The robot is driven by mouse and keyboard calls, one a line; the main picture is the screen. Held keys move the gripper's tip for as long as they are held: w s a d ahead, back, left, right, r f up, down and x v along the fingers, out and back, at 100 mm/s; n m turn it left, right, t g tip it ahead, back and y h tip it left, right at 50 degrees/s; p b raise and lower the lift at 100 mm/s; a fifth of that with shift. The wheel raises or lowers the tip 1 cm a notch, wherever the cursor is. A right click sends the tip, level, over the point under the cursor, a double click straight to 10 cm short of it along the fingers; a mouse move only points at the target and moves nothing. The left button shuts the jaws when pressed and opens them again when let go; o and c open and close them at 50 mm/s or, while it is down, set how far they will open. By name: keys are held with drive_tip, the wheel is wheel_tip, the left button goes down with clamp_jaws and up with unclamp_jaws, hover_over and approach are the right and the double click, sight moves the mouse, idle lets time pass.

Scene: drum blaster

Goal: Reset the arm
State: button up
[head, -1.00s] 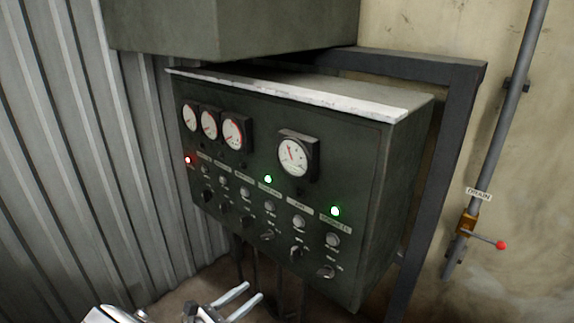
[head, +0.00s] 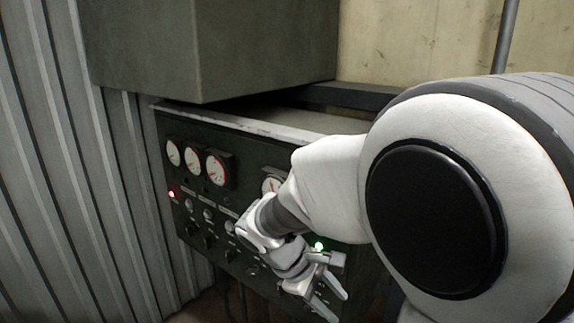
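My gripper (head: 334,303) is in front of the lower right part of a dark green control panel (head: 150,125) in the head view. Its two light fingers are spread apart with nothing visible between them, pointing down and to the right. I cannot tell whether it touches the panel. My white arm reaches in from the right and hides the panel's right side. A red light (head: 171,194) glows at the panel's left, and a green light (head: 319,246) shows beside my gripper. Several knobs in the lower row are partly hidden.
Several round gauges (head: 217,169) sit along the panel's upper part. A large dark box (head: 210,45) overhangs the panel. A corrugated metal wall (head: 60,180) stands to the left, and a beige wall (head: 420,40) with a grey pipe (head: 505,35) is behind at right.

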drive_tip(key=s+d+r+m+t+y+p, duration=0.1)
drive_tip(key=s+d+r+m+t+y, duration=0.1)
drive_tip(key=s+r+m, duration=0.3)
drive_tip(key=s+d+r+m+t+y+p, duration=0.1)
drive_tip(key=s+d+r+m+t+y, duration=0.1)
drive_tip(key=s+r+m, duration=0.4)
drive_tip(key=shift+s+d+r+t+y, duration=0.3)
drive_tip(key=shift+s+d+r+y, duration=0.4)
drive_tip(key=shift+s+y, duration=0.55)
